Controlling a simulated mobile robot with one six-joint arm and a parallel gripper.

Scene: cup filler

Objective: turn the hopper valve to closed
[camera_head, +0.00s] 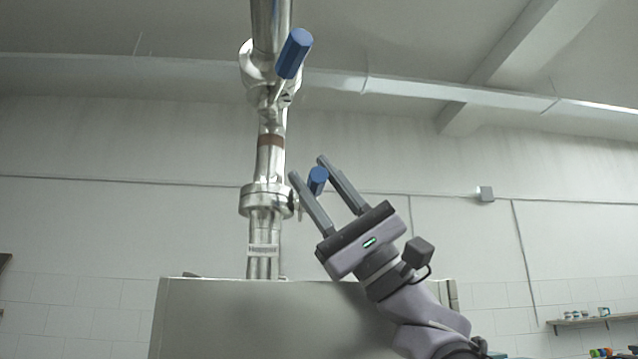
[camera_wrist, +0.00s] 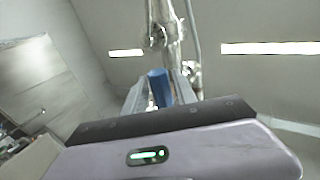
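In the wrist view the blue handle (camera_wrist: 159,88) also shows between the fingers (camera_wrist: 158,84). Whether a finger touches it I cannot tell. A second, larger blue handle (camera_head: 294,53) is on the valve higher up the pipe, well above my gripper.
A grey box-like housing (camera_head: 240,315) stands under the pipe, beside and behind my arm. A shelf (camera_head: 585,321) with small items is on the far right wall.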

